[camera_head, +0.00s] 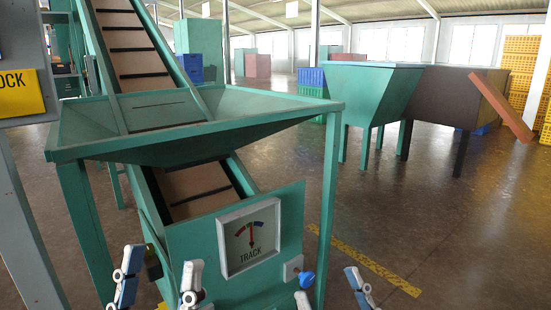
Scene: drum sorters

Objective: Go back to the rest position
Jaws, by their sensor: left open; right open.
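My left gripper (158,283) shows at the lower left, its two white and blue fingers spread apart with nothing between them. My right gripper (332,295) shows at the bottom right of centre, its fingers also apart and empty; its left finger is mostly cut off by the frame edge. Both grippers appear in front of the green drum sorter machine (290,215). The machine carries a gauge marked TRACK (250,237) with its needle near upright. A blue-handled knob (305,277) sits at the lower right of its panel. The arms below the fingers are out of frame.
A green hopper (190,130) with an inclined conveyor (135,50) stands over the machine. A grey panel with a yellow sign (22,93) is at the left. A teal bin (370,90) and a brown bin (445,100) stand behind. Open floor (460,220) lies to the right.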

